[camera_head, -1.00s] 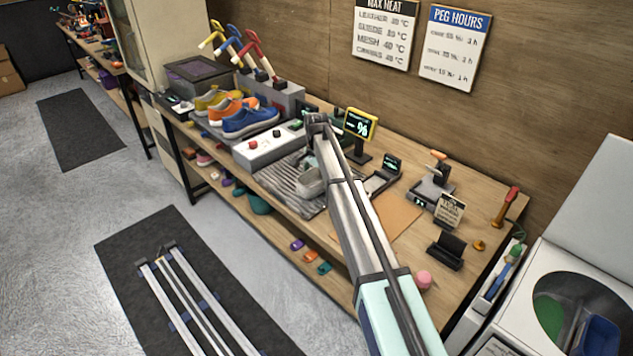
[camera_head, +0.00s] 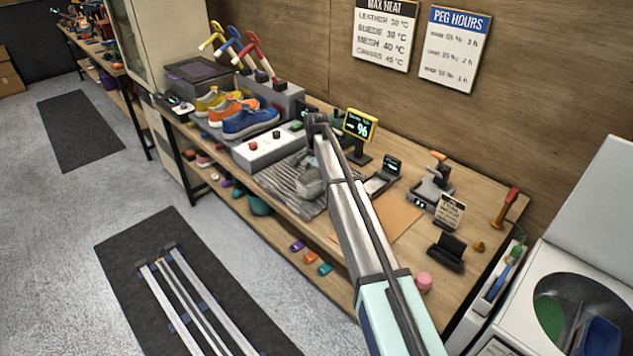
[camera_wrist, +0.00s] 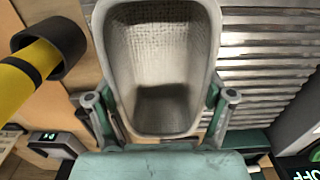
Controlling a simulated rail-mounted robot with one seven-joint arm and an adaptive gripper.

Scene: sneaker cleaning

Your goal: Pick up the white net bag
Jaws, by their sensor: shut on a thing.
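The white net bag (camera_wrist: 160,60) is an open, pale, mesh-textured pouch with a rounded rim. It fills the upper middle of the wrist view, its opening facing the camera. My gripper (camera_wrist: 160,98) has one green finger at each side of the bag and is shut on it. In the head view the bag (camera_head: 309,184) shows as a small grey-white shape over the ridged grey mat (camera_head: 283,186), left of my arm. My gripper is mostly hidden there behind the arm. I cannot tell whether the bag touches the mat.
A white box with buttons (camera_head: 268,147) stands left of the mat, with colored sneakers (camera_head: 250,120) behind it. A yellow-framed display (camera_head: 360,125) stands behind my arm. A yellow and black cylinder (camera_wrist: 40,62) is close to the left finger. A brown sheet (camera_head: 400,216) lies to the right.

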